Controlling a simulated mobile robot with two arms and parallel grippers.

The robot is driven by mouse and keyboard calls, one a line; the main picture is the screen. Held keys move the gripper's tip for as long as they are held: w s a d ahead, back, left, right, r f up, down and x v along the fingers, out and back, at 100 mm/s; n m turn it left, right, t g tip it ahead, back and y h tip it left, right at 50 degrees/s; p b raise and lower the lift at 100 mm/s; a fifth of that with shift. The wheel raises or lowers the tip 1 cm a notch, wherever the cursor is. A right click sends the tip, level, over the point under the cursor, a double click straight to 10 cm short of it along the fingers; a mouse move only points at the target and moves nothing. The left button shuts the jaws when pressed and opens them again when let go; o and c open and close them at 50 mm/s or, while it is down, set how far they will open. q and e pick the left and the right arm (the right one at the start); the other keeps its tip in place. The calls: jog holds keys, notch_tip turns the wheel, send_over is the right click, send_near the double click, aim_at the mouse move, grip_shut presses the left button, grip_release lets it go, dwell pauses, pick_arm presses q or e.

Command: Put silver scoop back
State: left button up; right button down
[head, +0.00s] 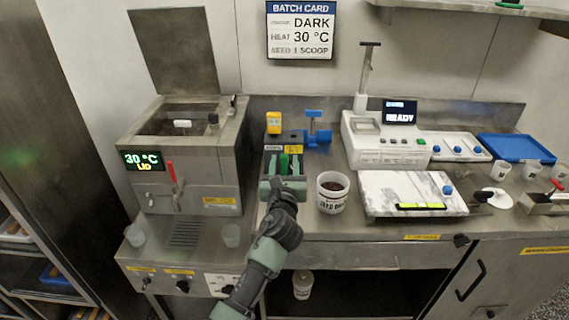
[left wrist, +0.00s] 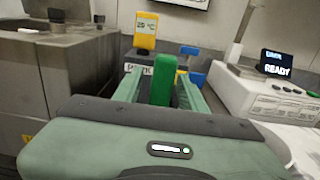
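My left gripper (head: 285,164) reaches from the bottom up to a dark holder with a yellow label (head: 293,150) at the bench's middle. Its two fingers stand on either side of an upright green handle (head: 284,165). In the left wrist view the green handle (left wrist: 162,80) is between the fingers; I cannot tell whether they touch it. The handle's lower end is hidden, so I cannot tell what it belongs to. No silver scoop bowl can be made out. A white bucket (head: 332,203) of dark contents stands just right of the gripper. My right gripper is not in view.
A steel tank (head: 190,165) with a raised lid stands left. A yellow gauge (head: 273,122) and a blue-handled thing (head: 312,128) are behind the gripper. A white machine reading READY (head: 385,140), a marble-like slab (head: 410,192) and a blue tray (head: 515,147) fill the right.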

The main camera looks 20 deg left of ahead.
pick_arm(q)
jog(key=shift+r, duration=0.2)
jog(key=v, duration=1.2)
